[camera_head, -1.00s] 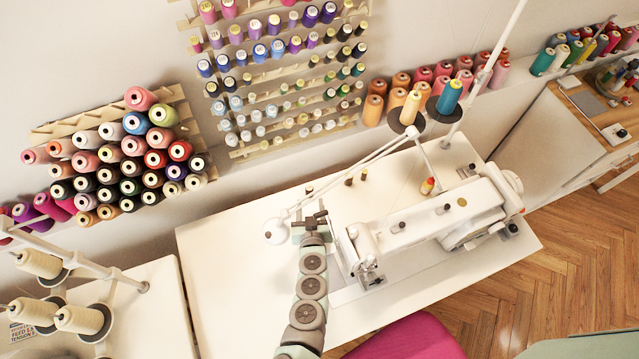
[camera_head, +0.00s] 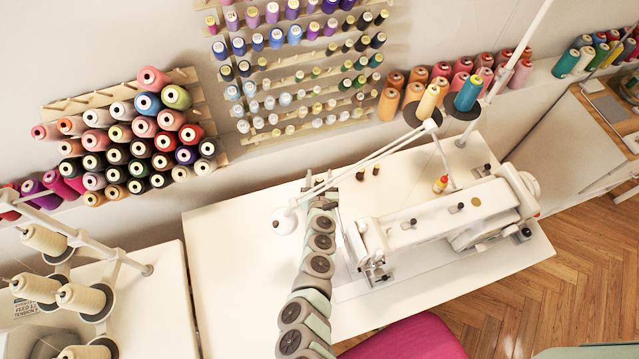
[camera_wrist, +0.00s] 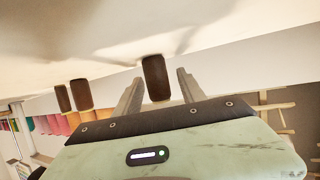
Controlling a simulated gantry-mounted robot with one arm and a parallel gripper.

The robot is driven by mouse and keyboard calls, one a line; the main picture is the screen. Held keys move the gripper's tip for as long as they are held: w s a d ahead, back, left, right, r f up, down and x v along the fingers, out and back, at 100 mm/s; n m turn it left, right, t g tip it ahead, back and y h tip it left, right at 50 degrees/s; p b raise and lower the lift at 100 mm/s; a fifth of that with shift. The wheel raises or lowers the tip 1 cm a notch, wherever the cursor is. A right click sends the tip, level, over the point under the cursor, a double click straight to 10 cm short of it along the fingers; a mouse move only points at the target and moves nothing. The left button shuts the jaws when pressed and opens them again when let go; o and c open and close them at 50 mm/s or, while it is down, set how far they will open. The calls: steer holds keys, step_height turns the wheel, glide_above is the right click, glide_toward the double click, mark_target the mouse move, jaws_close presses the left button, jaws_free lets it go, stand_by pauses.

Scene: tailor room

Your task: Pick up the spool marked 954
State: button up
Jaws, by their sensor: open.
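My gripper (camera_head: 320,187) is over the back part of the white sewing table (camera_head: 235,255), with its jaws open. In the wrist view a small dark brown spool (camera_wrist: 156,77) sits between the two fingers (camera_wrist: 158,92), with a gap showing on either side. In the head view this spool is hidden or merges with the gripper. Two similar dark spools, a right one (camera_head: 375,170) and a left one (camera_head: 360,174), stand to the right of my gripper. They also show at the left of the wrist view (camera_wrist: 80,94). No number is readable on these spools.
A white sewing machine (camera_head: 430,225) stands right of my arm. Wall racks (camera_head: 120,140) full of spools are behind. The table's left part is clear.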

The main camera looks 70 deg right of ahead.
steer(key=shift+w+d+f, duration=0.15)
steer(key=shift+d+f, duration=0.05)
steer(key=shift+d, duration=0.25)
steer(key=shift+c, duration=0.5)
steer(key=shift+a, duration=0.1)
jaws_close()
